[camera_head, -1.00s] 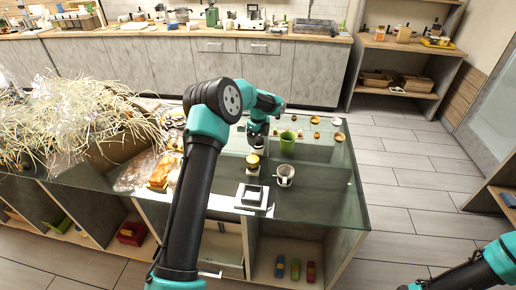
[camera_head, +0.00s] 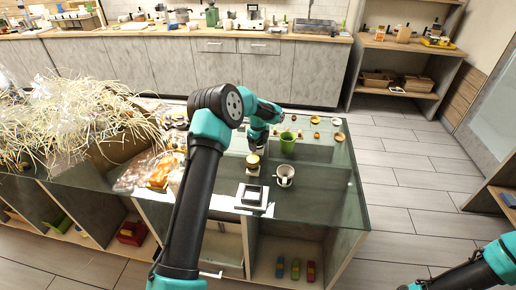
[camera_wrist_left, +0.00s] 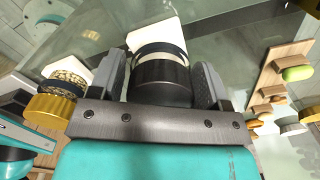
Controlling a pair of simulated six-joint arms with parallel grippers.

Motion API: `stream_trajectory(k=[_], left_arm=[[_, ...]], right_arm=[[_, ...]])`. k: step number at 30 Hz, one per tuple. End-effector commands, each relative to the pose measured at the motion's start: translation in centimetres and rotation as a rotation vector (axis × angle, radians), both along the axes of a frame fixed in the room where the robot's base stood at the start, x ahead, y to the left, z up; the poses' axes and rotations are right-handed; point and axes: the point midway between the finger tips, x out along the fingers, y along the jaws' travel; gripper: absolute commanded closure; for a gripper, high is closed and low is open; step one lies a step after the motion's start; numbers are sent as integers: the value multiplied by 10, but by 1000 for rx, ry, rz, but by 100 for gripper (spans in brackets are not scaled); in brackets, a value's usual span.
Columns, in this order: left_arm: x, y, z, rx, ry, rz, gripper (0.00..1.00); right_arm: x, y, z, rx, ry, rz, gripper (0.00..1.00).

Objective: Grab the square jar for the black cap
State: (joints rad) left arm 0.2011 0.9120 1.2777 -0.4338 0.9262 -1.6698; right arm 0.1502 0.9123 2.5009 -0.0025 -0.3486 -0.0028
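A jar with a round black cap (camera_wrist_left: 162,78) and a pale, square-looking body (camera_wrist_left: 153,35) is between the two fingers of my left gripper (camera_wrist_left: 161,88) in the left wrist view. In the head view my left gripper (camera_head: 256,146) points down over the glass counter, just behind a jar with a gold lid (camera_head: 253,160), and the black cap is hidden there. My right gripper is out of view; only part of that arm shows at the lower right.
The gold-lidded jar (camera_wrist_left: 48,107) stands close beside the left finger in the wrist view. A white square tray (camera_head: 241,197), a metallic mug (camera_head: 285,175) and a green cup (camera_head: 287,142) are nearby on the counter. A straw-filled basket (camera_head: 120,150) stands at left.

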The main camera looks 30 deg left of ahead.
Motion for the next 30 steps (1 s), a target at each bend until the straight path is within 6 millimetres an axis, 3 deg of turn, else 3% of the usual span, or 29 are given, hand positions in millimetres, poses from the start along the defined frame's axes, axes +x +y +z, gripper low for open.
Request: stream_trajectory(k=[2,12,23,30], left_arm=[[0,0,0,0,0,0,38],[0,0,0,0,0,0,70],[1,0,7,1,-2,0,71],[1,0,40,0,-5,1,71]], right_arm=[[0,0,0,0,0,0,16],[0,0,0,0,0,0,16],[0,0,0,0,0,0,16],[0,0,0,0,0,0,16]])
